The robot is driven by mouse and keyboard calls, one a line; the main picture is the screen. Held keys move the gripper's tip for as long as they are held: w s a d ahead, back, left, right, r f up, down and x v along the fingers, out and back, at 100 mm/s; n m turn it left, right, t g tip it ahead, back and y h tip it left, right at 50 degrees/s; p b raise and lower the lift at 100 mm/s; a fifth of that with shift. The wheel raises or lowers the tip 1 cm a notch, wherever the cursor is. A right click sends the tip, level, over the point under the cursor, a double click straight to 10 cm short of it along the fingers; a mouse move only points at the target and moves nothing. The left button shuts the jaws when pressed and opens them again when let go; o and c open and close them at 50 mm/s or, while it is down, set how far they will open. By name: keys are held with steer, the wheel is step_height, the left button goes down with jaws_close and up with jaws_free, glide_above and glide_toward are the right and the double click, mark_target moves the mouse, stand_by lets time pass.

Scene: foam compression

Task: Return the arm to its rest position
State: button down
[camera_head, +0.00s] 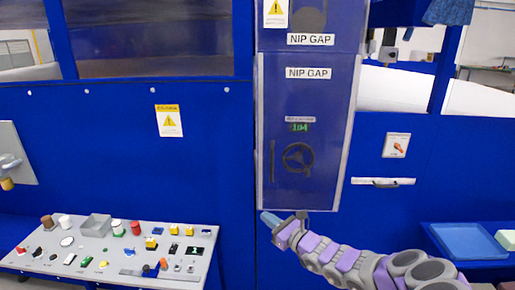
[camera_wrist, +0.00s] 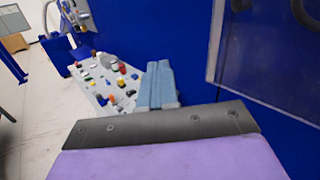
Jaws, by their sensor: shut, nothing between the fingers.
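My arm, with purple and grey links, reaches up from the lower right in the head view. My gripper (camera_head: 268,218) is at its end, just below the lower edge of the NIP GAP panel (camera_head: 270,120). In the wrist view my gripper (camera_wrist: 158,85) shows its light blue fingers together, with nothing between them. It points toward the control desk (camera_wrist: 100,80), apart from it. The NIP GAP panel has a dark handwheel (camera_head: 298,158) and a small green display (camera_head: 299,127). A clear cover appears to lie over it.
The sloped control desk (camera_head: 60,268) with several buttons and knobs stands at lower left. A blue tray (camera_head: 468,241) lies at right with a pale green block (camera_head: 507,240). The blue machine wall (camera_head: 220,190) closes off the front.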

steer(key=s+a+r+n+g+y, duration=0.5)
steer(key=s+a+r+n+g, duration=0.3)
steer(key=s+a+r+n, duration=0.5)
steer(key=s+a+n+g+h, duration=0.35)
steer(key=s+n+g, duration=0.3)
steer(key=s, duration=0.85)
steer(key=s+d+f+n+h, duration=0.65)
steer(key=s+d, duration=0.25)
steer(key=s, duration=0.4)
steer(key=s+d+f+h, duration=0.2)
steer(key=s+d+h, duration=0.1)
steer(key=d, duration=0.5)
steer(key=s+d+f+h, duration=0.2)
steer(key=s+d+h, duration=0.2)
steer(key=s+d, duration=0.2)
steer(key=shift+d+f+n+g+h, duration=0.3)
steer(key=shift+d+g, duration=0.05)
steer(key=shift+d, duration=0.75)
steer(key=shift+a, duration=0.15)
steer(key=shift+a, duration=0.3)
